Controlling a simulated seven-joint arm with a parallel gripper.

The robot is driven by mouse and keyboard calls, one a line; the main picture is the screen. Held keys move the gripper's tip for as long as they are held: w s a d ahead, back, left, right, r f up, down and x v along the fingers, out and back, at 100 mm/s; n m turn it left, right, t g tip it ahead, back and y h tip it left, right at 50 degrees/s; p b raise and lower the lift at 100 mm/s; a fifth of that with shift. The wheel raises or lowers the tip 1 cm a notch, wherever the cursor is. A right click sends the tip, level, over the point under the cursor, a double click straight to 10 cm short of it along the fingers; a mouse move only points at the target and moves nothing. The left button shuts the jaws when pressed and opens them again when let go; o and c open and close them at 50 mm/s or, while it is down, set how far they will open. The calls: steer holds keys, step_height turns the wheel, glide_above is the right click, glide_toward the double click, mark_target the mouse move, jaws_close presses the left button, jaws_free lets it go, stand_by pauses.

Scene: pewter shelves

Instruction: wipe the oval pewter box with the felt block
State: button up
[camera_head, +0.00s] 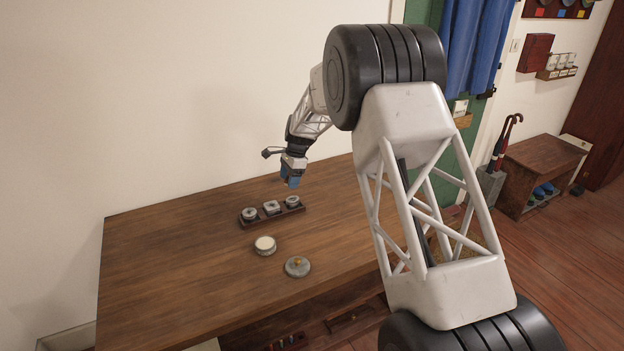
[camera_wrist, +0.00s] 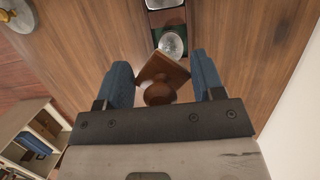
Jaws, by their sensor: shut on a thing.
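My gripper (camera_head: 290,182) is above the back of the wooden table. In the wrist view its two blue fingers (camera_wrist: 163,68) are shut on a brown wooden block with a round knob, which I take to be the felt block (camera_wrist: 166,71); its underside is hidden. Three small pewter boxes sit in a dark rack: left (camera_head: 249,214), middle (camera_head: 271,207) and right (camera_head: 291,201). I cannot tell for sure which box is the oval one.
The dark rack (camera_head: 259,219) stands on the table (camera_head: 170,260). In front of it are a round pale-topped pot (camera_head: 265,245) and a grey disc with a yellow knob (camera_head: 298,266). The table's left side is clear. A wall runs along the back.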

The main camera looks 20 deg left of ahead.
steer(key=shift+s+a+r, duration=0.1)
steer(key=shift+s+a, duration=0.2)
steer(key=shift+a, duration=0.2)
steer(key=shift+s+a, duration=0.25)
steer(key=shift+a, duration=0.25)
